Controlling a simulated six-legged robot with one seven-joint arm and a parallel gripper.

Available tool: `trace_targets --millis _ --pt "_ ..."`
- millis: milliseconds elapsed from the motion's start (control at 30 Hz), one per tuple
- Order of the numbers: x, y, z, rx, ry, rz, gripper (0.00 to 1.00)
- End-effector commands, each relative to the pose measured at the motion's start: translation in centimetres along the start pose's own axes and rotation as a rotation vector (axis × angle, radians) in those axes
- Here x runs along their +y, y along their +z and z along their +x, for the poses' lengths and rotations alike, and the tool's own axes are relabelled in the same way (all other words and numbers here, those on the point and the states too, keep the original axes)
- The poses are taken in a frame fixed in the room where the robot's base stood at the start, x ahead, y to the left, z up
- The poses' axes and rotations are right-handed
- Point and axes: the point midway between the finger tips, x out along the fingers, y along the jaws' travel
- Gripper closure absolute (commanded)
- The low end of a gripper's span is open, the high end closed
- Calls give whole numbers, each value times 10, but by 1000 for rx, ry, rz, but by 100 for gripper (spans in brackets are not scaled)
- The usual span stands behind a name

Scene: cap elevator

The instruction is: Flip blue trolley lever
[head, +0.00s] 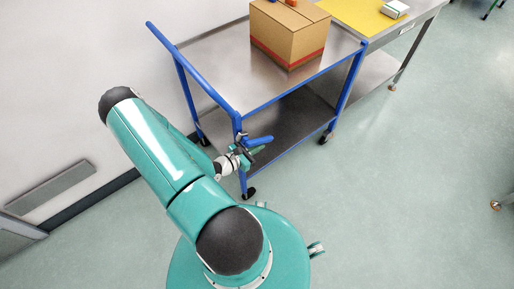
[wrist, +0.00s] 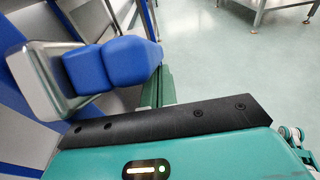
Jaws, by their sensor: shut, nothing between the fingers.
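The trolley (head: 239,131) has a blue frame and steel shelves, and stands in the upper middle of the head view. Its blue lever (head: 258,141) sticks out to the right from the near corner post. In the wrist view the lever (wrist: 112,64) is a thick blue handle on a silver plate (wrist: 42,84), at the left. My gripper (head: 254,151) is shut and empty, right beside the lever at its near side. In the wrist view the green fingers (wrist: 158,90) show just behind and below the handle. I cannot tell whether they touch it.
A cardboard box (head: 288,35) stands on the trolley's top shelf. A steel table (head: 408,31) with a yellow mat (head: 358,14) adjoins the trolley's far side. A pale wall (head: 80,75) is at the left. The floor (head: 420,170) to the right is clear.

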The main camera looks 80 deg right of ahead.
Motion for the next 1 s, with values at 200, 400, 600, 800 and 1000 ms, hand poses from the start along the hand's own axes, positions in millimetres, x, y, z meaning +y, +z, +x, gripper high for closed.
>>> trace_targets --millis 200,400,600,800,1000 --pt "1 3 3 -111 3 -1 100" --pt "0 8 8 -218 4 -3 100" --pt "0 16 14 -366 5 -3 100" --pt "1 24 17 -478 3 -1 100" --pt "0 28 18 -538 1 0 100"
